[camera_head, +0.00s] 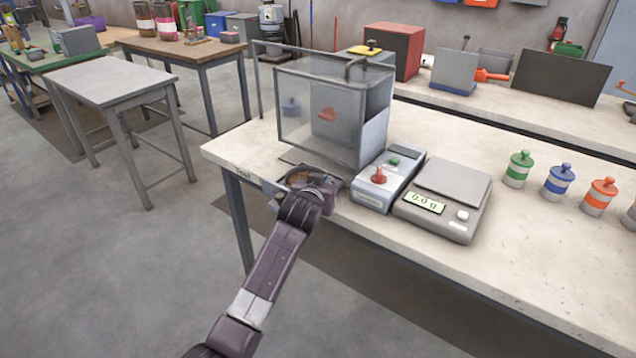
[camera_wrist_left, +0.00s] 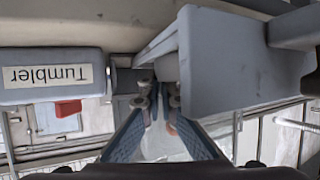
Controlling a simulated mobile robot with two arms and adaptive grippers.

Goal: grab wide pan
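The pan (camera_head: 297,177) appears to be the shallow grey container with brown contents at the table's near-left edge, under the clear-walled box. My left gripper (camera_head: 318,187) is at the pan's near right side and covers part of it. In the left wrist view the two blue-padded fingers (camera_wrist_left: 160,92) run close together towards a grey part, with a narrow gap between them. I cannot tell whether they touch or clasp it. A large grey block (camera_wrist_left: 245,65) fills the upper right there; whether it is the pan is unclear. My right gripper is not in view.
Right of the gripper stand a grey control box with a red knob (camera_head: 378,175), labelled "Tumbler" in the wrist view (camera_wrist_left: 50,78), and a scale (camera_head: 440,222). The clear-walled box (camera_head: 330,115) rises close behind. Several lidded jars (camera_head: 557,182) stand further right. The front table strip is clear.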

